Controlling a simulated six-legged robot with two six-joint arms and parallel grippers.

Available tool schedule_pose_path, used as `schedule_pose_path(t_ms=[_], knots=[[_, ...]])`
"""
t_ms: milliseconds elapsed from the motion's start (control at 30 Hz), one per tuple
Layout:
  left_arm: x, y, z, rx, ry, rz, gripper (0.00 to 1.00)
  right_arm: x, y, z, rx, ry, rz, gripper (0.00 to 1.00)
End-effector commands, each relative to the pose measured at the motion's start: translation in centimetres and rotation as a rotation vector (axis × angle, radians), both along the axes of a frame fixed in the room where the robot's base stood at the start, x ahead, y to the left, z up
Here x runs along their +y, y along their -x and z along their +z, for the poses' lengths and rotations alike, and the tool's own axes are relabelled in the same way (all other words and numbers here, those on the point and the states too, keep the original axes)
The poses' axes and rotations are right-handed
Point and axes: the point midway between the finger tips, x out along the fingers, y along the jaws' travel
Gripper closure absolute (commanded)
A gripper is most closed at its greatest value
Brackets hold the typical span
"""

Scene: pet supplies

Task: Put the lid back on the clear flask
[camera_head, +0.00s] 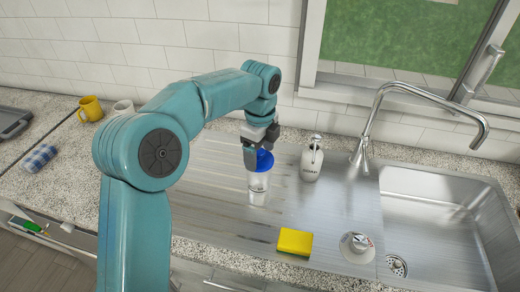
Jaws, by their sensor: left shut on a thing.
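A clear flask (257,189) stands upright on the ridged steel drainboard of the sink, near the middle of the view. A blue lid (265,161) is at the top of the flask. My left gripper (261,150) points down from above and is shut on the blue lid. The fingers hide part of the lid, and I cannot tell whether it rests on the rim or is held just over it. My right gripper is not in view.
A white soap dispenser (312,160) stands close to the right of the flask. A yellow sponge (295,242) and a sink plug (356,246) lie in front. The faucet (372,120) and basin (440,235) are right. Mugs (91,108) stand far left.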

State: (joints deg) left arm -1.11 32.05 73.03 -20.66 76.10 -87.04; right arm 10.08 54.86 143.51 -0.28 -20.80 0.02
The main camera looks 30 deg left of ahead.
Motion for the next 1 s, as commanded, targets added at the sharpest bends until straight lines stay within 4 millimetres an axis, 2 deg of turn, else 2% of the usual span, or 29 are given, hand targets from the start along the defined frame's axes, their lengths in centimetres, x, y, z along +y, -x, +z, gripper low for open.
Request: schedule_pose_path(t_ms=[367, 400, 433, 800, 1000], knots=[[0.0, 0.0, 0.0, 0.000, 0.000, 0.000, 0.47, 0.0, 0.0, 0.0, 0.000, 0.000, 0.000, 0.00], [0.0, 0.0, 0.0, 0.000, 0.000, 0.000, 0.06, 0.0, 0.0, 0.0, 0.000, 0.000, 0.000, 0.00], [0.0, 0.0, 0.0, 0.000, 0.000, 0.000, 0.00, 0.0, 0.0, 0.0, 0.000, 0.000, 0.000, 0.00], [0.0, 0.0, 0.1, 0.000, 0.000, 0.000, 0.00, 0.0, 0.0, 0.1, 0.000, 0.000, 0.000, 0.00], [0.0, 0.0, 1.1, -0.001, 0.000, 0.000, 0.00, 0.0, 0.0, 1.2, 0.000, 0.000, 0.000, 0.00]])
